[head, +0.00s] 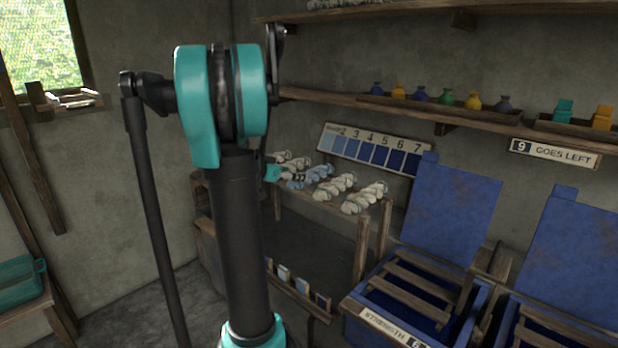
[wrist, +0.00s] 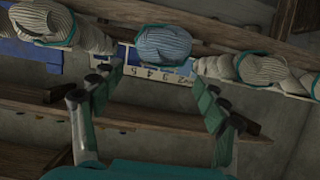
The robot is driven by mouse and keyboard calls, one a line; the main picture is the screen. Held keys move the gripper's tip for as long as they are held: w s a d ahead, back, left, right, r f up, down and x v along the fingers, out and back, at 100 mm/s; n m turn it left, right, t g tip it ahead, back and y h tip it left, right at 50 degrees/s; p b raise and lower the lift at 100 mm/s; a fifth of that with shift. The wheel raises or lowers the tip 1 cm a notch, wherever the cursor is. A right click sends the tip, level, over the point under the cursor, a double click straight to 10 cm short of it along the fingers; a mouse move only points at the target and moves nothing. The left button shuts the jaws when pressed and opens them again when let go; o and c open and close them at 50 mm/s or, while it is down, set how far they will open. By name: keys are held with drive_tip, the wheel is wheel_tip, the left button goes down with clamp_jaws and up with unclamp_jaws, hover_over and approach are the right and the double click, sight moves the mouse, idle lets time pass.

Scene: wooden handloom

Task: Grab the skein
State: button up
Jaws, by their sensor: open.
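Several skeins lie on a small wooden rack in the head view. One is a light blue skein (head: 319,174), with cream skeins (head: 335,187) (head: 365,197) to its right and others behind. My gripper (head: 287,175) is at the rack's left end, partly hidden by my arm. In the wrist view my gripper (wrist: 158,76) is open and empty. A blue-grey striped skein (wrist: 163,46) with a teal tie sits just past the fingertips, between them in the picture. Cream skeins lie at left (wrist: 45,22) and right (wrist: 262,69). Contact cannot be told.
A numbered blue shade board (head: 373,150) stands behind the rack (head: 387,225). A shelf (head: 450,118) with small coloured bottles runs above. Blue vats (head: 450,210) with wooden slats stand at right. A teal case (head: 20,283) sits at far left.

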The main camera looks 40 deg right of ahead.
sight(311, 174)
drive_tip(key=x, duration=1)
drive_tip(key=shift+s+d+r, duration=0.15)
drive_tip(key=shift+r, duration=0.05)
drive_tip(key=c, duration=1.3)
drive_tip(key=shift+c, duration=0.2)
